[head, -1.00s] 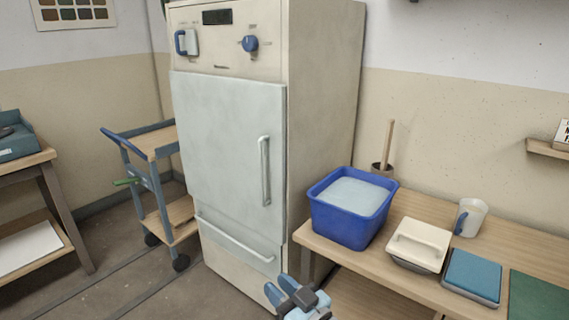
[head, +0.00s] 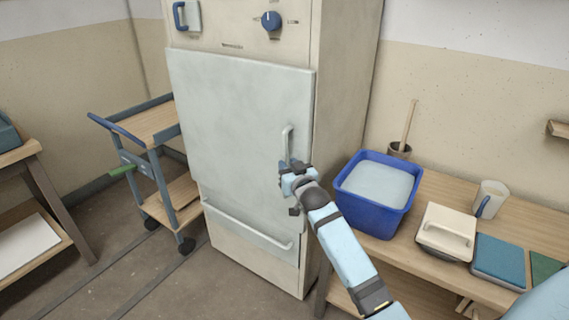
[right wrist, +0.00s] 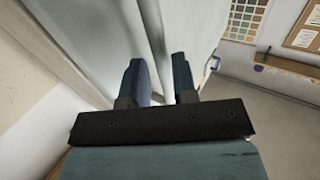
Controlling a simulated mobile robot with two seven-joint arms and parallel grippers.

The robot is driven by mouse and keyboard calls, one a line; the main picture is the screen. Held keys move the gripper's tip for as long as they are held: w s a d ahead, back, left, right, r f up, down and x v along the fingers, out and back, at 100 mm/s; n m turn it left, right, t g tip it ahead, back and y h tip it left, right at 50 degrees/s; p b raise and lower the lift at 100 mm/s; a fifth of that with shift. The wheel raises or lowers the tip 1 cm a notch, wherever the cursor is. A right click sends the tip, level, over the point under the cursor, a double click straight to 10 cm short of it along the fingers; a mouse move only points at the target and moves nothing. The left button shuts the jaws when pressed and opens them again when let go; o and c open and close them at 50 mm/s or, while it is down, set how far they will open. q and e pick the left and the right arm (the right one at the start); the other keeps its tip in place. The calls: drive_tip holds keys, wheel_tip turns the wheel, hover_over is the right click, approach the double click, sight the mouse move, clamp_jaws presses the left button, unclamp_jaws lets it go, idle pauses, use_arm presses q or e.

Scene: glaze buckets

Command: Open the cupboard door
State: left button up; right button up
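The cupboard door (head: 235,130) is a pale grey-white panel on the tall cream cabinet, and it looks closed. Its upright bar handle (head: 287,140) is near the door's right edge; my right gripper (head: 290,166) covers its lower part. In the right wrist view, the handle (right wrist: 157,45) runs between the two fingers of my right gripper (right wrist: 160,80). The fingers are apart, with the bar in the gap; no firm squeeze is visible. My left gripper is not in view.
A blue tub (head: 375,190) and a lidded box (head: 447,232) stand on the wooden table at right, close to my right arm. A blue-framed trolley (head: 150,130) stands left of the cabinet. A drawer-like lower panel (head: 250,232) has its own bar. Floor in front is clear.

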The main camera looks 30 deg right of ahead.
drive_tip(key=shift+w+d, duration=0.15)
drive_tip(key=shift+w, duration=0.6)
drive_tip(key=shift+w+d, duration=0.1)
drive_tip(key=shift+w, duration=0.65)
clamp_jaws()
drive_tip(key=shift+a, duration=0.1)
